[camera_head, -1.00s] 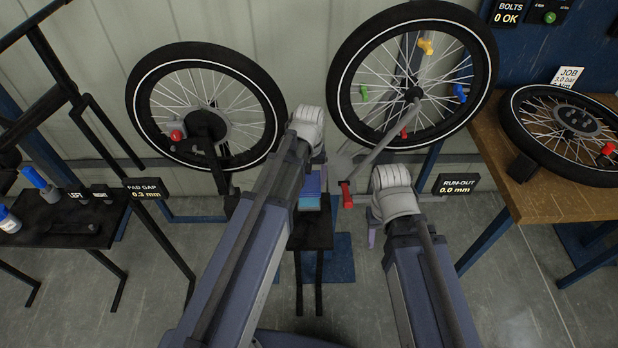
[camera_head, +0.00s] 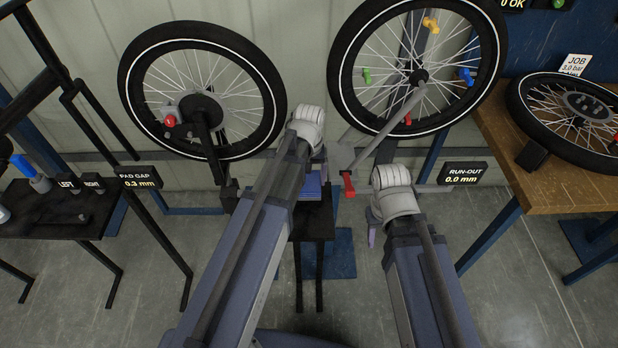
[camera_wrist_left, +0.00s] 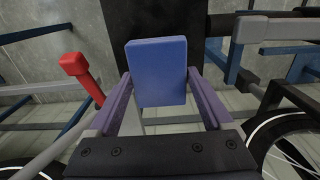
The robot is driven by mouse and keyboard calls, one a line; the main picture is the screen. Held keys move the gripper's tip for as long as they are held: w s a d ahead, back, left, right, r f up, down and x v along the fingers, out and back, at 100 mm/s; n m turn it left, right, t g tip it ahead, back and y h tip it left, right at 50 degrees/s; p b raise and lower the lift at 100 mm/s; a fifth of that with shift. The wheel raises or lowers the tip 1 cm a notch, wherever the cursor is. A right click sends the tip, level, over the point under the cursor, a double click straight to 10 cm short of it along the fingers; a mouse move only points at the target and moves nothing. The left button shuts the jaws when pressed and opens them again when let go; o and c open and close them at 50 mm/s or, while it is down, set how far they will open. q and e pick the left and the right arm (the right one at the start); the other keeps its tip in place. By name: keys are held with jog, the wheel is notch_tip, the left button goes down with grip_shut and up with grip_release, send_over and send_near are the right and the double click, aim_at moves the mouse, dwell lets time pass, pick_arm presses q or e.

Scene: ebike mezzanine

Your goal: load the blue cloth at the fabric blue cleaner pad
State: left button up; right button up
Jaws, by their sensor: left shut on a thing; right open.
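The blue cloth (camera_wrist_left: 158,75) shows in the left wrist view as a flat, block-like blue piece. My left gripper (camera_wrist_left: 160,92) is shut on it, with one purple finger at each side. In the head view a blue patch (camera_head: 312,187) shows beside my left wrist, over a small dark stand (camera_head: 318,224); my left fingers are hidden there. I cannot make out the cleaner pad as a separate thing. My right gripper (camera_head: 372,236) is open, mostly hidden by its wrist, right of the stand and apart from it.
A wheel (camera_head: 262,128) on a stand is at the left, another wheel (camera_head: 494,62) with coloured clips at the right. A red-ended lever (camera_head: 348,184) is between my wrists. A wooden bench (camera_head: 545,198) is at the right, a dark tool table (camera_head: 85,230) at the left.

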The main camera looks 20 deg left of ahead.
aim_at(309, 180)
pick_arm(q)
jog(key=shift+f+b, duration=0.55)
jog(key=shift+b, duration=0.05)
dwell(1.7)
jog(key=shift+s, duration=0.1)
notch_tip(309, 180, up, 7)
jog(key=p, duration=0.7)
dwell(0.3)
